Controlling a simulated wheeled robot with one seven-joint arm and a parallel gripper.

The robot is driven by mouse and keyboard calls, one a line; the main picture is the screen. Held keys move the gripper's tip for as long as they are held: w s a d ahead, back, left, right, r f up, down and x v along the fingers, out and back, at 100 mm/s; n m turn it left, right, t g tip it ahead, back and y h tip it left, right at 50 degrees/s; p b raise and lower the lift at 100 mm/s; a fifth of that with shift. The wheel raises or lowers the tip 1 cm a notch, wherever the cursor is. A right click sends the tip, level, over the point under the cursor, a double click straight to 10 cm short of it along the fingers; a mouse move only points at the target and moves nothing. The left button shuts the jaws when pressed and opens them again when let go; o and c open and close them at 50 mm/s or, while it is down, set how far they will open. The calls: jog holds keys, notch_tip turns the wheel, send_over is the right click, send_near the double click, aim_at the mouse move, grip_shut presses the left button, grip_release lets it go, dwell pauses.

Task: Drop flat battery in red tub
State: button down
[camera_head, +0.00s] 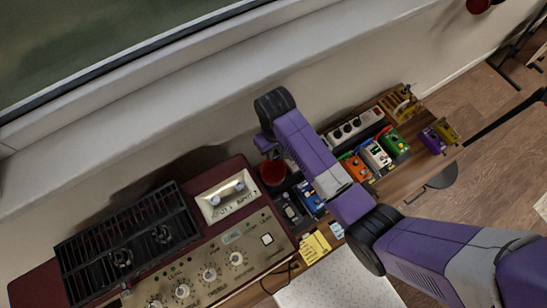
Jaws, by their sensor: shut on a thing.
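A round red tub (272,173) stands between the dark red amplifier and the row of pedals, its edge partly covered by my arm. My gripper (265,145) shows only in part, at the far end of my purple arm, just above the tub in the picture. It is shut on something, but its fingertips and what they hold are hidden. I cannot make out the flat battery. A white labelled plate (224,203) on the amplifier bears two small grey rounded things; I cannot tell what they are.
The amplifier (245,240) has a row of knobs and a black grille (125,245). Blue, orange, white and green pedals (396,142) and a power strip (354,127) crowd the bench right of the tub. Yellow notes (314,246) lie in front. A wall and window ledge run behind.

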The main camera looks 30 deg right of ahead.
jog(key=shift+f+b, duration=2)
jog(key=shift+f, duration=0.1)
jog(key=c, duration=1.1)
grip_release()
jog(key=shift+r, duration=0.1)
notch_tip(320, 180, up, 8)
jog(key=shift+f, duration=0.15)
